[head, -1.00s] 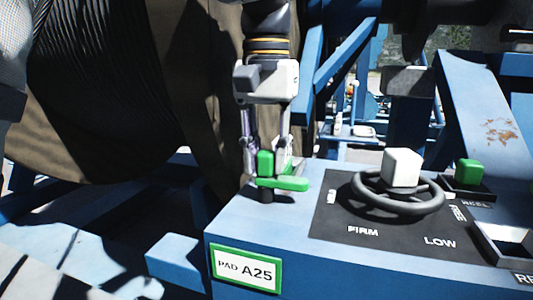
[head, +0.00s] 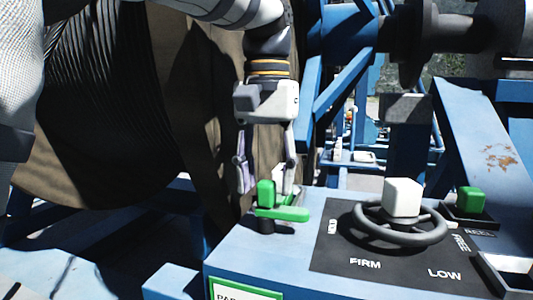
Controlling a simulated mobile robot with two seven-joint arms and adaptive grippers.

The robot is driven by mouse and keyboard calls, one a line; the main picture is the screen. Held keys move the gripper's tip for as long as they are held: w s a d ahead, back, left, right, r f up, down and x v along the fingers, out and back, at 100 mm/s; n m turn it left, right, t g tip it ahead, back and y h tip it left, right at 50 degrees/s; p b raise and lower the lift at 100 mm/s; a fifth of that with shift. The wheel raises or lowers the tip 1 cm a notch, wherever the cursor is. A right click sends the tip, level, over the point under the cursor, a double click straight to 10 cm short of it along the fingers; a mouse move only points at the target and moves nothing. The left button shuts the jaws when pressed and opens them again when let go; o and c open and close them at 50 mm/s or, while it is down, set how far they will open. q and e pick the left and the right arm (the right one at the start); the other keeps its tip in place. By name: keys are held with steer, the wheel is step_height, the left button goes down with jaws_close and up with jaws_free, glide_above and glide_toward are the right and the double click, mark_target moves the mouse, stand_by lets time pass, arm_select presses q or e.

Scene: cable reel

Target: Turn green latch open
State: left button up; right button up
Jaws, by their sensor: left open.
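The green latch (head: 284,213) sits on a dark post at the left end of the blue panel box. It has a flat bar pointing right and an upright green block (head: 265,192) at its left end. My left gripper (head: 265,183) hangs from above, fingers pointing down and apart. One finger shows to the left of the upright block, the other to its right and partly behind the latch. The jaws are open; whether a finger touches the latch I cannot tell. My right gripper is not in view.
A dark handwheel (head: 398,222) with a white block (head: 402,197) stands right of the latch, near the FIRM and LOW labels. A green cube (head: 471,200) sits in a dark tray at right. A large cable reel (head: 100,110) fills the left, close behind the gripper.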

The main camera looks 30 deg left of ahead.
mark_target(267, 181)
arm_select(q)
step_height(267, 181, up, 10)
steer(key=shift+r, duration=0.2)
stand_by(0.4)
